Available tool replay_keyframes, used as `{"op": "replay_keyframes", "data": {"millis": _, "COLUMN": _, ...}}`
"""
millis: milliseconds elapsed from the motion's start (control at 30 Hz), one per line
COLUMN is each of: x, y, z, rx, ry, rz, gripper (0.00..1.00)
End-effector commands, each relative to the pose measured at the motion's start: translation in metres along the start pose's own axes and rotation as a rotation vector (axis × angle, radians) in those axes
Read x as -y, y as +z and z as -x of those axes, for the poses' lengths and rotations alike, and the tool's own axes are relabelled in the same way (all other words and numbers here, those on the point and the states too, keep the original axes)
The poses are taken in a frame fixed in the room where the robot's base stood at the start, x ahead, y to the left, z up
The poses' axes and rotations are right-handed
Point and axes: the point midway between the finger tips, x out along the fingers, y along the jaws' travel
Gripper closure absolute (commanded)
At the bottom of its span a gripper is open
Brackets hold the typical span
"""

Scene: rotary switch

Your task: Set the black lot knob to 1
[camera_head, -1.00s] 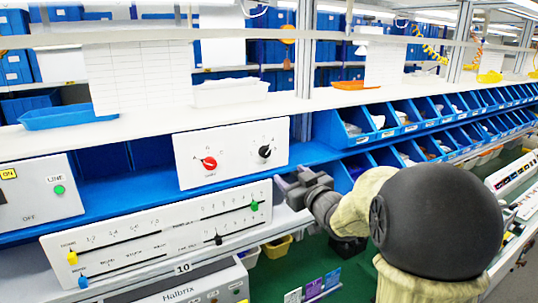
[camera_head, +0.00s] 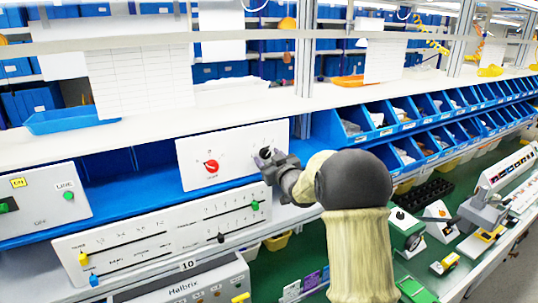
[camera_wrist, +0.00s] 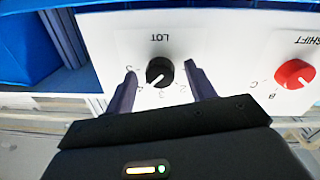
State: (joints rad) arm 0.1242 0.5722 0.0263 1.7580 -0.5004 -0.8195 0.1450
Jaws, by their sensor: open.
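The black lot knob (camera_wrist: 160,72) is on a white panel (camera_wrist: 220,35), under the label LOT, which appears upside down in the wrist view. The white panel (camera_head: 235,150) also shows there.
A red knob (camera_wrist: 295,74) labelled SHIFT is beside the black one; it also shows in the head view (camera_head: 211,166). A slider panel (camera_head: 150,240) is below. Blue bins (camera_head: 400,150) are to the right, and a white shelf (camera_head: 270,105) runs above.

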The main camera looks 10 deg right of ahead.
Motion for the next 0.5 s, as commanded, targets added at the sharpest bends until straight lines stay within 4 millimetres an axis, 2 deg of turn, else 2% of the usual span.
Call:
{"op": "replay_keyframes", "data": {"millis": 267, "x": 0.0000, "y": 0.0004, "z": -0.0011, "rx": 0.000, "ry": 0.000, "rz": 0.000, "gripper": 0.45}}
{"op": "replay_keyframes", "data": {"millis": 400, "x": 0.0000, "y": 0.0003, "z": -0.0010, "rx": 0.000, "ry": 0.000, "rz": 0.000, "gripper": 0.73}}
{"op": "replay_keyframes", "data": {"millis": 500, "x": 0.0000, "y": 0.0003, "z": -0.0010, "rx": 0.000, "ry": 0.000, "rz": 0.000, "gripper": 0.90}}
